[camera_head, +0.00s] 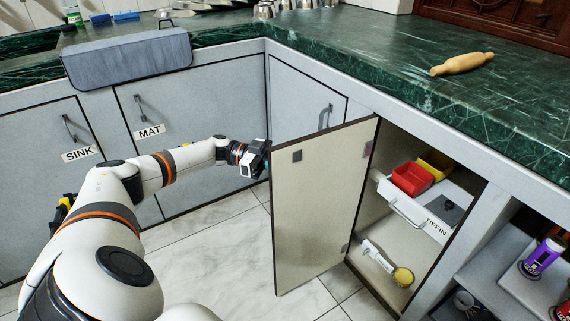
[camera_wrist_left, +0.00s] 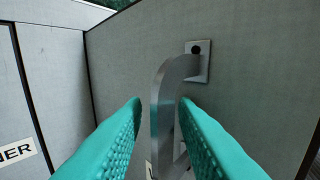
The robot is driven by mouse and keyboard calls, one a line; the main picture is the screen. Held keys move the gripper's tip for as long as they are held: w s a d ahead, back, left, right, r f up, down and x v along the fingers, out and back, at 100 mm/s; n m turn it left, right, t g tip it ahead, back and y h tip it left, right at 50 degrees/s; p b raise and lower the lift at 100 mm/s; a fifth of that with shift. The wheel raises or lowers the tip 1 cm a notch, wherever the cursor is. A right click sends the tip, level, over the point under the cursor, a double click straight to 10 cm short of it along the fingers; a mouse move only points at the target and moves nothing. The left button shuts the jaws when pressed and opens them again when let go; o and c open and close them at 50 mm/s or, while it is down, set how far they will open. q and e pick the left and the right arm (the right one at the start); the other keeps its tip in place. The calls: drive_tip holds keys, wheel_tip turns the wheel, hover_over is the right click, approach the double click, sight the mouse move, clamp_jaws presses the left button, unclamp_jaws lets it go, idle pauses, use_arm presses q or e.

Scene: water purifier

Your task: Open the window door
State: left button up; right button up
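A cabinet door (camera_head: 318,205) stands swung open, its plain cream inner face toward the head camera. My left gripper (camera_head: 257,162) is at its far edge, partly hidden behind it. In the left wrist view the teal fingers of my left gripper (camera_wrist_left: 160,108) are apart, on either side of a curved metal handle (camera_wrist_left: 165,95). The handle is mounted on a grey door face (camera_wrist_left: 245,70). There is a visible gap at the left finger; the right finger is close to the handle, and contact is unclear. My right gripper is not in view.
The open cabinet holds a white drawer labelled TIFFIN (camera_head: 437,218) with red (camera_head: 412,179) and yellow bins, and a brush (camera_head: 388,264) below. A green counter (camera_head: 400,70) bears a rolling pin (camera_head: 462,64). Closed doors labelled SINK and MAT stand left. Tiled floor (camera_head: 215,260) left of the door is clear.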

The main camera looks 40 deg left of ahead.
use_arm(q)
drive_tip(key=v, duration=1.2)
drive_tip(key=shift+b, duration=0.35)
